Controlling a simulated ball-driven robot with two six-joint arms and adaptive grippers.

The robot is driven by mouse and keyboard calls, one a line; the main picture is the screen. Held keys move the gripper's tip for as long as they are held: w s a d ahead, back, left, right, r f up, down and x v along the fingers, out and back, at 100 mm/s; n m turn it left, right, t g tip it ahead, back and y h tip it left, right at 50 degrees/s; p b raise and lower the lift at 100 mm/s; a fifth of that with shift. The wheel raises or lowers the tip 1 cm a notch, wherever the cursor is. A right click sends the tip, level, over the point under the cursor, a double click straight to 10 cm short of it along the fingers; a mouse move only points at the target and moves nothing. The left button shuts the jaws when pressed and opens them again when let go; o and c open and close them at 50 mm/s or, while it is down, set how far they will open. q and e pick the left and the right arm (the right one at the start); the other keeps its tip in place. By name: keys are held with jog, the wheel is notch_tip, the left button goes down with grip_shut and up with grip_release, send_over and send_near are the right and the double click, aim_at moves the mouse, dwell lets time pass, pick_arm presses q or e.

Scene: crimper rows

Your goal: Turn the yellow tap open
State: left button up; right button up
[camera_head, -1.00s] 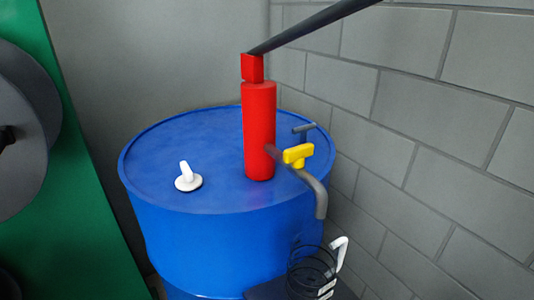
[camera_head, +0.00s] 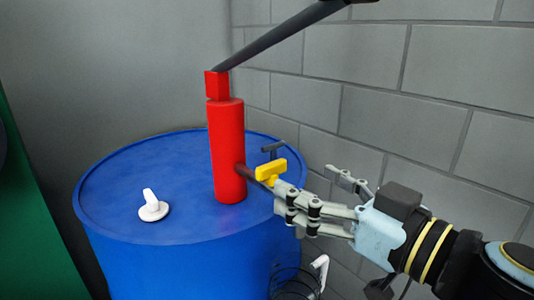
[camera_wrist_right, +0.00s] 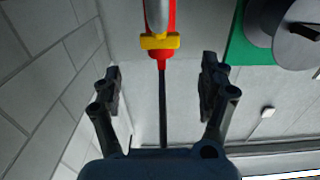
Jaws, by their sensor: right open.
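The yellow tap (camera_head: 270,170) sits on the pipe at the side of a red pump (camera_head: 227,150), which stands on a blue barrel (camera_head: 130,260). My right gripper (camera_head: 309,183) comes in from the right and is open, close to the tap. One finger overlaps the spout area just below the tap, so the spout is mostly hidden in the head view. In the right wrist view the yellow tap (camera_wrist_right: 160,41) lies ahead, between the lines of the two open fingers (camera_wrist_right: 160,72) and beyond their tips, with the grey spout (camera_wrist_right: 157,14) above it. Whether a finger touches anything is unclear.
A grey block wall (camera_head: 400,120) stands close behind and right of the barrel. The black pump handle (camera_head: 275,38) slants up to the right above my gripper. A white cap (camera_head: 153,207) sits on the barrel top. A black coil (camera_head: 288,284) is low by the barrel.

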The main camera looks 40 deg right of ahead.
aim_at(275, 166)
jog(key=w+p, duration=0.4)
jog(key=w, duration=0.1)
jog(key=w+p, duration=0.2)
jog(key=shift+w+a+r, duration=0.25)
jog(key=shift+w+a, duration=0.05)
jog(key=shift+w, duration=0.1)
jog(key=shift+w+f, duration=0.15)
jog(key=shift+w, duration=0.35)
jog(key=c, duration=1.2)
